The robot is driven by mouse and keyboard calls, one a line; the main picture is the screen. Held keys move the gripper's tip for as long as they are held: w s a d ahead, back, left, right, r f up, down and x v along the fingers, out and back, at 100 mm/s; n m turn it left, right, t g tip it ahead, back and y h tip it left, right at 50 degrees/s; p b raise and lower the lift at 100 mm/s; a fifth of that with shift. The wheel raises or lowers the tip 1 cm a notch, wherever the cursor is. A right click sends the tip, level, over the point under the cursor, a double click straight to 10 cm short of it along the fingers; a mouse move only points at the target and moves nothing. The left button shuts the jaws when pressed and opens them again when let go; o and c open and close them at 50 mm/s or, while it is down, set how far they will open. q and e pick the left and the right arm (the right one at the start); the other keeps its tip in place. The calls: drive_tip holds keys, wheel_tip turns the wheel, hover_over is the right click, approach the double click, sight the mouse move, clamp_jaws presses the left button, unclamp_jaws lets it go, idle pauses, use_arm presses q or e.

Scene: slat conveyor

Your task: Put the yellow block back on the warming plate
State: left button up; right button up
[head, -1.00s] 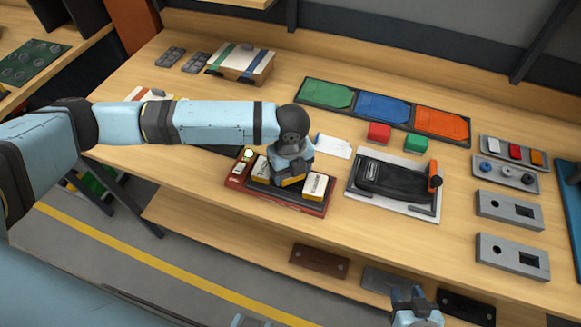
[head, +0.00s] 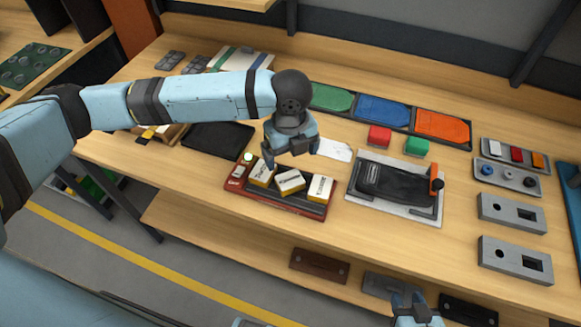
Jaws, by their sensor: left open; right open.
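A red tray-like unit (head: 240,184) with a green light and a dark top, apparently the warming plate, lies near the table's front edge. Three yellow blocks with white printed tops rest on it: a left one (head: 261,173), a middle one (head: 290,181) and a right one (head: 319,188). The middle block sits skewed relative to the right one. My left gripper (head: 291,155) is open and empty, just above and behind the middle block, apart from it. My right gripper (head: 412,304) is low at the bottom edge, away from the blocks, open.
A black pad (head: 217,139) lies left of the red unit. A clamp board (head: 397,186) with a black pouch lies to its right. Red (head: 379,136) and green (head: 416,147) blocks stand before the coloured tray (head: 386,108). Grey socket plates (head: 511,212) line the right.

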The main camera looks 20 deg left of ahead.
use_arm(q)
wheel_tip(320, 180, up, 5)
drive_tip(key=shift+f, duration=0.1)
idle(0.6)
drive_tip(key=s+d+f+n+t+h, duration=0.2)
drive_tip(key=s+d+f+n+h, duration=0.3)
drive_tip(key=s+d+n, duration=0.3)
drive_tip(key=s+a+f+n+t+y, duration=0.15)
drive_tip(key=s+a+f+n, duration=0.25)
drive_tip(key=s+a+n, duration=0.5)
drive_tip(key=s+a+f+n+y, duration=0.35)
drive_tip(key=s+a+n, duration=0.35)
drive_tip(key=a+n, duration=0.3)
drive_tip(key=w+d+f+m+t+h+p, duration=0.1)
drive_tip(key=w+d+f+t, duration=0.1)
drive_tip(key=f, duration=0.3)
drive_tip(key=w+d+f+m+t+h+p, duration=0.1)
drive_tip(key=w+d+f+t+h+p, duration=0.1)
drive_tip(key=w+f+t, duration=0.3)
drive_tip(key=shift+d+m+p, duration=0.3)
drive_tip(key=shift+d, duration=0.45)
